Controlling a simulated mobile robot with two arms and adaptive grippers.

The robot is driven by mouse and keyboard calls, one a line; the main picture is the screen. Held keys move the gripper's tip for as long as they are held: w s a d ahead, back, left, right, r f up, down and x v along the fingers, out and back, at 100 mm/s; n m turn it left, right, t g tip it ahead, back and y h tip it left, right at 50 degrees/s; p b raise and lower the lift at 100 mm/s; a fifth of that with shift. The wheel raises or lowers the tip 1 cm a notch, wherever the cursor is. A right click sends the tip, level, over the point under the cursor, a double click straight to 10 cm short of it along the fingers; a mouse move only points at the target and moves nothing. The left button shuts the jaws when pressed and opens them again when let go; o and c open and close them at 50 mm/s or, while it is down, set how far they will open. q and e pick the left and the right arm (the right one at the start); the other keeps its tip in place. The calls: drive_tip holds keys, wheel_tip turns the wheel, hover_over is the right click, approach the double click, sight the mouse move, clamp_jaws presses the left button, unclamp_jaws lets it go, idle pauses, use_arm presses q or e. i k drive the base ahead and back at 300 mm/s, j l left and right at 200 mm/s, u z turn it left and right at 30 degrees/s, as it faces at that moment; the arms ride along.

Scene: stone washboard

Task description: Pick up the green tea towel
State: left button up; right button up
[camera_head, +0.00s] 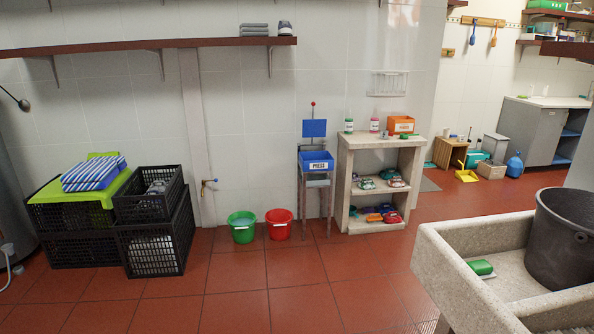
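A bright green cloth-like piece (48,193) lies over the top of the black crates at the left, and it may be the green tea towel. A folded blue-and-white striped cloth (93,174) rests on it and hides its middle. Its green edges show at the front, right and back. A small green object (481,268) sits on the stone sink at the right; I cannot tell what it is. Neither of my grippers is in view.
Black crates (155,250) stand stacked at the left. A green bucket (242,230) and a red bucket (279,226) stand by the wall. A stone shelf unit (377,142) is at centre right. The stone sink (450,262) holds a dark tub (560,240). The middle floor is clear.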

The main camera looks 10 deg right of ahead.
sight(366, 184)
drive_tip(key=i+l+z, duration=0.15)
drive_tip(key=i, duration=0.65)
drive_tip(key=i+l+z, duration=0.15)
drive_tip(key=i, duration=0.6)
drive_tip(key=l, duration=0.1)
